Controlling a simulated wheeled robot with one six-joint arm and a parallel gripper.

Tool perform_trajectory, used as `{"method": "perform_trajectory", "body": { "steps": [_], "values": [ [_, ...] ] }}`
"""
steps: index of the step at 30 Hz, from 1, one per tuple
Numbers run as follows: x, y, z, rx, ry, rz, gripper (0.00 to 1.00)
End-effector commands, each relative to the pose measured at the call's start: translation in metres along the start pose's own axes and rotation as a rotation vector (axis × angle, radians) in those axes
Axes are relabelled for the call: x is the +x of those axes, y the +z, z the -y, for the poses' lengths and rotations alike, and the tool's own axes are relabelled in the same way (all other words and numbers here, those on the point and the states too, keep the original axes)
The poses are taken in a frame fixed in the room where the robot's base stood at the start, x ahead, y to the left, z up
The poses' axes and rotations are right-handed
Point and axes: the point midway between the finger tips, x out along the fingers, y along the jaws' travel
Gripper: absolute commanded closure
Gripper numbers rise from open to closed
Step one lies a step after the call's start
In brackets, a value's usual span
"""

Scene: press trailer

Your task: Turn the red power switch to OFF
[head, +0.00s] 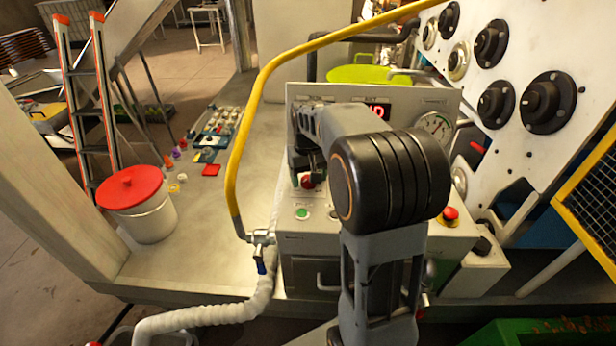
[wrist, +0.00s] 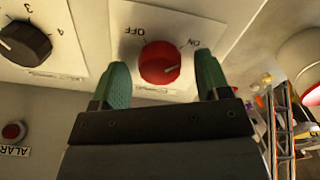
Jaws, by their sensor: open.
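The red power switch (wrist: 160,62) is a round knob on a white plate, seen upside down in the wrist view. The plate has OFF printed at upper left and ON at upper right. A pale mark on the knob's face is small, and I cannot tell its setting for sure. My gripper (wrist: 163,66) is open, with one green finger on each side of the knob in the picture. Whether the fingers touch it is unclear. In the head view, the red knob (head: 307,182) shows just below my gripper, and my arm hides part of the panel.
A black numbered dial (wrist: 25,42) and a red alarm button (wrist: 13,131) sit beside the switch. The machine also has a gauge (head: 436,126), a green button (head: 302,213) and a red mushroom button (head: 450,214). A yellow rail (head: 262,85) arches over its left side.

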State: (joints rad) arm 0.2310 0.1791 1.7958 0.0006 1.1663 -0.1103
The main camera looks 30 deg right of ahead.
Motion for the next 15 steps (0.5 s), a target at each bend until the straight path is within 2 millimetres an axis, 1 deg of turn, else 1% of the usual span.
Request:
{"method": "perform_trajectory", "body": {
  "steps": [10, 15],
  "values": [
    [0.0027, 0.0001, 0.0, 0.0, 0.0, 0.0, 0.31],
    [0.0025, 0.0001, 0.0001, 0.0, 0.0, 0.0, 0.47]
  ]
}}
